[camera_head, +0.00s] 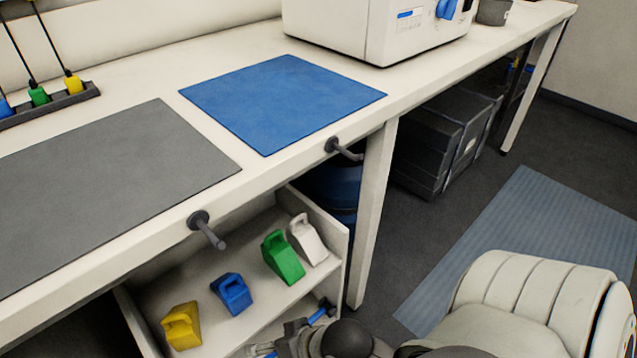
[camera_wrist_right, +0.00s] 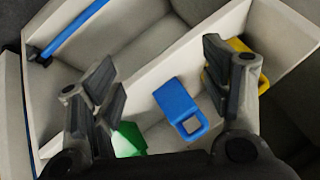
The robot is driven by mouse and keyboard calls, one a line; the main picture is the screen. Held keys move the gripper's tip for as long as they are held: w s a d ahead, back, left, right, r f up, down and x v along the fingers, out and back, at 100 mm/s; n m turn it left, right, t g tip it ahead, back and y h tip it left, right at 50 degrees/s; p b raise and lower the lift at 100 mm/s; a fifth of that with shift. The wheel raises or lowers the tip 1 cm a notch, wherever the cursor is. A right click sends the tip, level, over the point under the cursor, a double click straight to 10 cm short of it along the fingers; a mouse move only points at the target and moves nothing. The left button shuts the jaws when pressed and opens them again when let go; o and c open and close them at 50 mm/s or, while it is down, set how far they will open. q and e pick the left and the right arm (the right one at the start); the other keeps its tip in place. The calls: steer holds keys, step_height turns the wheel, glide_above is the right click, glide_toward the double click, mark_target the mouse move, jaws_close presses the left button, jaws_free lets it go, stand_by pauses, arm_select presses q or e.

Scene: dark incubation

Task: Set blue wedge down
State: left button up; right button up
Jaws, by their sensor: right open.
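The blue wedge (camera_head: 231,293) is on the white shelf under the bench, between the yellow wedge (camera_head: 182,326) and the green wedge (camera_head: 283,258). In the right wrist view the blue wedge (camera_wrist_right: 176,103) lies between the spread fingers of my right gripper (camera_wrist_right: 163,80), with a gap on both sides. My right gripper is open and empty. The yellow wedge (camera_wrist_right: 260,73) is partly behind one finger, and the green wedge (camera_wrist_right: 129,139) is partly hidden near the other. A white wedge (camera_head: 308,240) stands beside the green one. My left gripper is not in view.
The shelf has a raised side wall (camera_head: 334,249). A blue bar (camera_wrist_right: 75,30) lies in the neighbouring compartment. Above, the bench holds a grey mat (camera_head: 115,180) and a blue mat (camera_head: 283,100). Two pegs, one here (camera_head: 206,230), stick out from the bench front.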

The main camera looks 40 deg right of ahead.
steer(key=s+d+n+g+h, duration=0.2)
steer(key=s+d+n+h, duration=0.1)
steer(key=s+d+n, duration=0.2)
steer(key=shift+s+d+r+g, duration=0.2)
steer(key=shift+d+r+g, duration=0.25)
steer(key=shift+d, duration=0.45)
